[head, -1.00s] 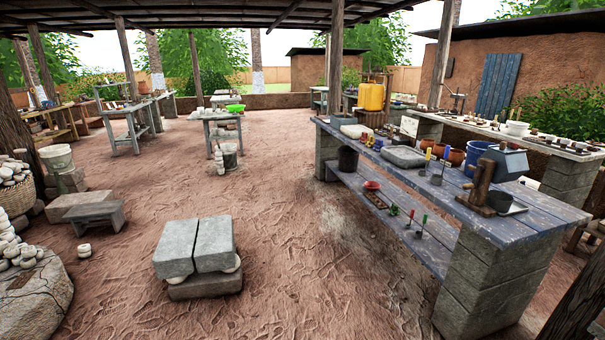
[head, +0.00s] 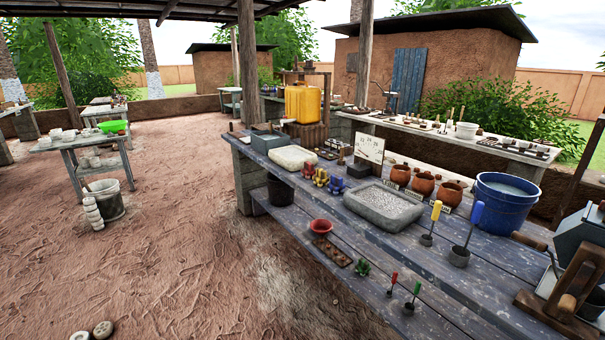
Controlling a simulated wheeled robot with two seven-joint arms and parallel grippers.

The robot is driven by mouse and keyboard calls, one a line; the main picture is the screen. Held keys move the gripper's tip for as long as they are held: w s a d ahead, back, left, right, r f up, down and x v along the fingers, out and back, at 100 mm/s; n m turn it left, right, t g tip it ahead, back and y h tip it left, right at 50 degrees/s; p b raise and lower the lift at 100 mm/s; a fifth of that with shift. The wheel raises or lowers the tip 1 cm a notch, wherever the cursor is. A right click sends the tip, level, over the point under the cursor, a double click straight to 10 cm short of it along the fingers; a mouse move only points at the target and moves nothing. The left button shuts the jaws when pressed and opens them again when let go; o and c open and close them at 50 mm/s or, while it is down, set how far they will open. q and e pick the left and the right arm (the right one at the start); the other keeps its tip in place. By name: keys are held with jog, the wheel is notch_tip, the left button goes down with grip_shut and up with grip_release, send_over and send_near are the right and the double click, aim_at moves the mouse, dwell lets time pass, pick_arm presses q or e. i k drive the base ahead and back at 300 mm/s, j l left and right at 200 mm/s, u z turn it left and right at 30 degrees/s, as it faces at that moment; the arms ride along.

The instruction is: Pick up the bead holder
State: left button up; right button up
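I cannot tell for certain which thing is the bead holder. On the blue-grey plank table (head: 345,232) stand a yellow-handled tool (head: 436,212) and a blue-handled tool (head: 474,218), each upright on a small dark base. On the lower shelf (head: 330,262) stand a smaller red-handled tool (head: 393,281) and a green-handled tool (head: 415,292). Neither of my grippers is in view.
A stone tray of pale grains (head: 384,204), several clay pots, a blue bucket (head: 505,203) and a hand-cranked device (head: 570,275) crowd the tabletop. A yellow container (head: 303,104) stands behind. Open dirt floor (head: 190,240) lies left of the table.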

aim_at(308, 171)
jog(key=i+u, duration=0.15)
jog(key=i, duration=0.55)
jog(key=i+l+u, duration=0.1)
jog(key=i, duration=0.55)
jog(key=i+l+u, duration=0.15)
jog(key=i, duration=0.55)
